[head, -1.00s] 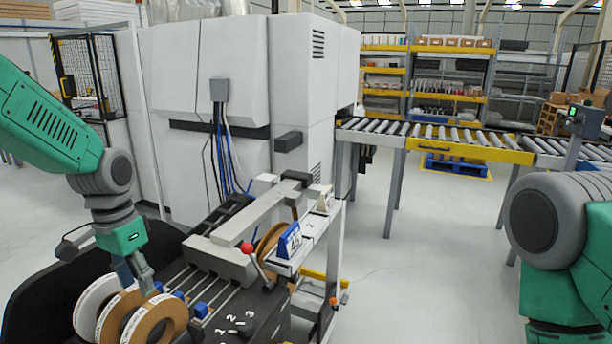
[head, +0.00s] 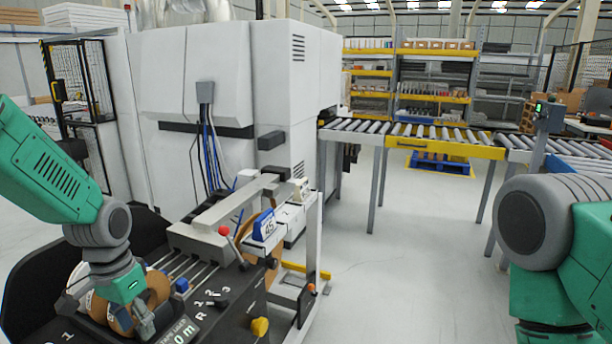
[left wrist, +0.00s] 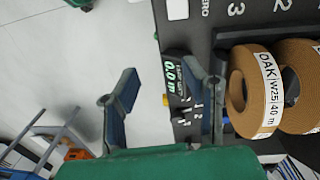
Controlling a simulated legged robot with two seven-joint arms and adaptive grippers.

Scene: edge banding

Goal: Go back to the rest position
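My left gripper (head: 142,318) is in front of the tape rolls on the dark bench panel in the head view. In the left wrist view its two fingers (left wrist: 162,80) are spread apart with nothing between them; a small display reading 0.0 m (left wrist: 176,77) shows beyond the gap. The nearest brown roll (left wrist: 237,95), labelled OAK W25 40 m, is right of the fingers and apart from them. My gripper partly hides the rolls (head: 157,288) in the head view. My right arm shows at the right edge; its gripper is out of view.
The bench panel (head: 190,318) has several numbers and a yellow knob (head: 260,327). A blue tag marked 45 (head: 264,226) stands beside a red-ball lever (head: 224,230). A large white machine (head: 270,85) and a roller conveyor (head: 420,138) stand behind. The floor at centre right is clear.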

